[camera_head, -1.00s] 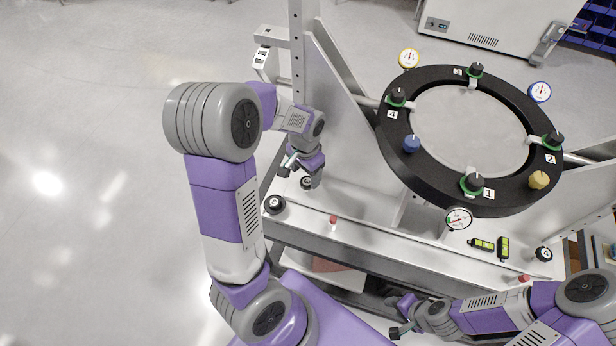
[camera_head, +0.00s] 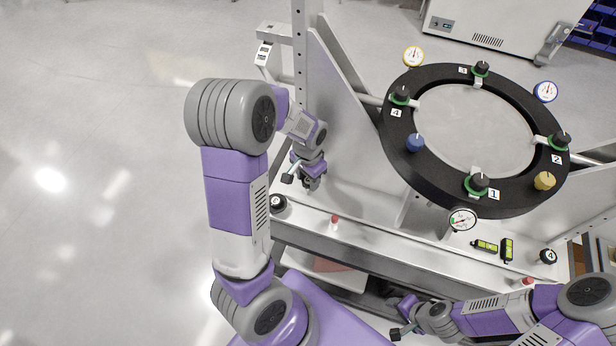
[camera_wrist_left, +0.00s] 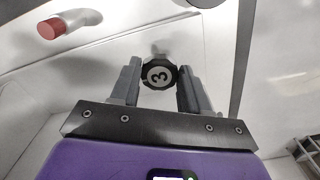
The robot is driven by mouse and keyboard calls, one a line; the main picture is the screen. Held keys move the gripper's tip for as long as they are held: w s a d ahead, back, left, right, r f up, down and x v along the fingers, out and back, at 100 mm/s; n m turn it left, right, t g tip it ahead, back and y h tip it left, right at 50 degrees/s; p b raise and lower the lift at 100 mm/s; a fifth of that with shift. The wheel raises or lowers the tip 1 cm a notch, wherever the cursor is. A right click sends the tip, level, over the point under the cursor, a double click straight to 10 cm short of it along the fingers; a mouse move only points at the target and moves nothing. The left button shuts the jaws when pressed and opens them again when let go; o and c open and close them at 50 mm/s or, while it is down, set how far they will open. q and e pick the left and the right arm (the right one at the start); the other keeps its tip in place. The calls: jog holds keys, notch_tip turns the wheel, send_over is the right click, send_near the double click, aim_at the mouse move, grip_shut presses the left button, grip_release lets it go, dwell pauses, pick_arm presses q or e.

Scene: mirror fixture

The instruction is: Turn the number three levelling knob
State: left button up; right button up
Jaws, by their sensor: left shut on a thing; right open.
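The number three levelling knob (camera_wrist_left: 158,74) is black, with a white face marked 3. In the left wrist view it sits between the fingertips of my left gripper (camera_wrist_left: 160,80), which is shut on it. In the head view my left gripper (camera_head: 311,183) is down at the fixture's base, left of the ring, and it hides the knob there. My right gripper (camera_head: 398,332) is open and empty at the bottom of the head view, in front of the base.
Another black knob (camera_head: 278,202) is close to my left gripper, and knob 4 (camera_head: 547,257) is at the base's right. A red button (camera_head: 335,219) and vials (camera_head: 507,249) are on the base. The black ring (camera_head: 397,150) carries numbered clamps and dial gauges.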

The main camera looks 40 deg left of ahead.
aim_at(308, 181)
pick_arm(q)
jog(key=shift+m, duration=1.5)
jog(key=o, duration=1.1)
jog(key=shift+c, duration=0.2)
jog(key=shift+r, duration=0.1)
notch_tip(308, 181, up, 7)
jog(key=shift+r+p, duration=0.2)
jog(key=shift+p, duration=0.55)
